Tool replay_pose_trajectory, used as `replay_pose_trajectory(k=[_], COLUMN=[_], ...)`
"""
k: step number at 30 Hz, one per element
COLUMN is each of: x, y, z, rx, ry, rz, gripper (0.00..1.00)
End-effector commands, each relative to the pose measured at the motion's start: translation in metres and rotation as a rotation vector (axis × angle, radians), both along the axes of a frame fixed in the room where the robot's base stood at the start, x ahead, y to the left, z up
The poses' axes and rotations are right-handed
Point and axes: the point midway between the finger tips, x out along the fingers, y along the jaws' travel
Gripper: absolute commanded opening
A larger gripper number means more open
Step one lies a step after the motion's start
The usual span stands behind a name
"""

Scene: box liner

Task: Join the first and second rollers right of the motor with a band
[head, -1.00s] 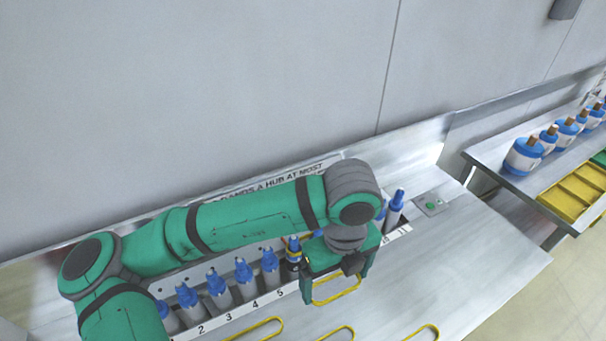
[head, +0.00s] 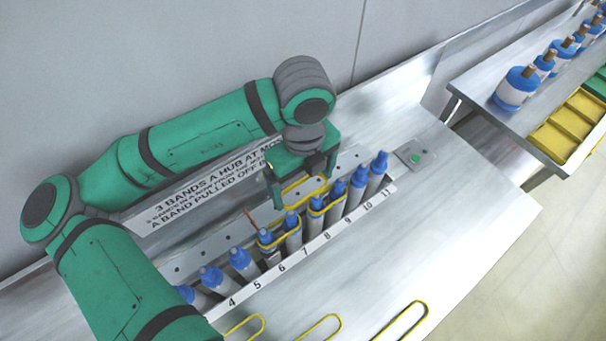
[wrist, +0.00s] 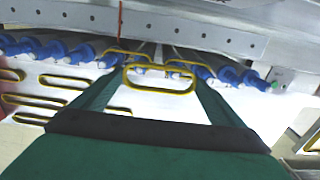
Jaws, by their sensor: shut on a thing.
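My gripper (head: 304,186) is shut on a yellow band (wrist: 160,89), which stretches between its fingers above and behind the middle of the roller row. In the wrist view my gripper (wrist: 160,76) points at the row. A dark-bodied post by label 6 (head: 271,258) looks like the motor, but I cannot tell for sure. One yellow band (head: 279,241) loops the tops by labels 6 and 7. Another band (head: 323,210) loops the tops by labels 8 and 9. The roller by label 7 (head: 292,238) and the roller by label 8 (head: 312,225) have no visible band joining them.
Loose yellow bands (head: 402,320) lie on the bench in front of the row. A green-button box (head: 415,155) sits right of the last roller (head: 377,175). A lettered back panel (head: 185,205) stands behind. A side table (head: 480,95) holds blue-white spools and yellow trays.

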Motion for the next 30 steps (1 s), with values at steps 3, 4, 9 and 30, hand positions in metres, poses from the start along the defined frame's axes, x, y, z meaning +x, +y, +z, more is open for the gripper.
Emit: replay_pose_trajectory(k=[3,4,9,30], x=[0.000,0.000,-0.001,0.000], y=[-0.002,-0.003,-0.003,0.000], z=[-0.007,-0.009,-0.019,-0.061], rx=[-0.001,-0.001,0.000,-0.001], ry=[0.001,0.001,0.001,0.001], rz=[-0.005,-0.006,-0.007,0.001], gripper=[0.71,0.71,0.71,0.71])
